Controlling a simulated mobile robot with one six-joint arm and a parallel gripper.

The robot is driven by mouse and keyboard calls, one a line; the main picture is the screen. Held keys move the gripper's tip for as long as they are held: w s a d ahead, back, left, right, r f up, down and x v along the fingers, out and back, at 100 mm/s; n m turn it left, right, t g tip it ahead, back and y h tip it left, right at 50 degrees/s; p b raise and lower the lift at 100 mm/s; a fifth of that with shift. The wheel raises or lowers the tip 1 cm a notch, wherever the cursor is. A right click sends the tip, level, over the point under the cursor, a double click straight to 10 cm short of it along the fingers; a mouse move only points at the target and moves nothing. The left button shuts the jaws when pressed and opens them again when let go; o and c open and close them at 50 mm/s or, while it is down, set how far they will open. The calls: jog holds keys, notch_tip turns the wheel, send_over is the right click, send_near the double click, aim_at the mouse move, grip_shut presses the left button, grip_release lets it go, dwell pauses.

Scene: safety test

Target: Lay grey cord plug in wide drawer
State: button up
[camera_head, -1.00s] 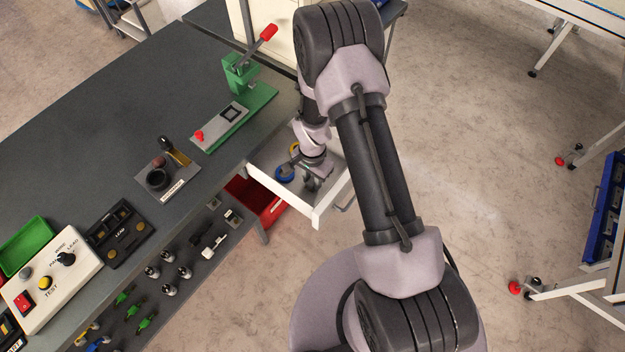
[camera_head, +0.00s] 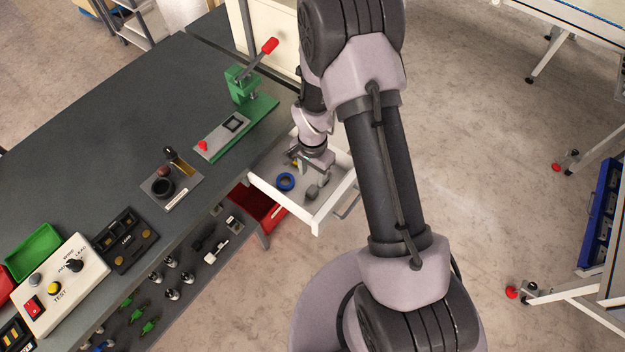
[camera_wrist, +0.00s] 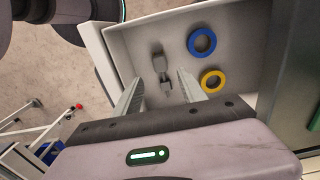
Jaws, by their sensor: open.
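The grey cord plug (camera_wrist: 160,68) lies on the floor of the open white wide drawer (camera_wrist: 122,38). In the head view the plug (camera_head: 313,191) shows near the drawer's front, and the drawer (camera_head: 318,217) is pulled out below the bench. My gripper (camera_wrist: 160,76) is open and empty. In the wrist view its two fingers stand apart, with the plug showing beyond and between their tips. In the head view my gripper (camera_head: 322,172) is over the drawer, partly hidden by its own wrist.
A blue ring (camera_wrist: 202,42) and a yellow ring (camera_wrist: 212,81) lie in the drawer beside the plug. A red bin (camera_head: 259,207) is below the drawer's left side. A green press (camera_head: 240,86) stands on the bench above. Open floor lies to the right.

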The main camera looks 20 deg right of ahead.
jog(key=s+a+r+n+t, duration=0.1)
jog(key=s+r+n+t, duration=0.15)
jog(key=r, duration=2.25)
jog(key=s+a+r+n+t+y, duration=0.1)
jog(key=s+r+n, duration=0.1)
jog(key=s+r, duration=0.4)
jog(key=s+a+r+n+t+y, duration=0.1)
jog(key=s+a+r+n+t, duration=0.1)
jog(key=s+r, duration=0.4)
jog(key=s, duration=0.4)
jog(key=shift+s+r, duration=0.3)
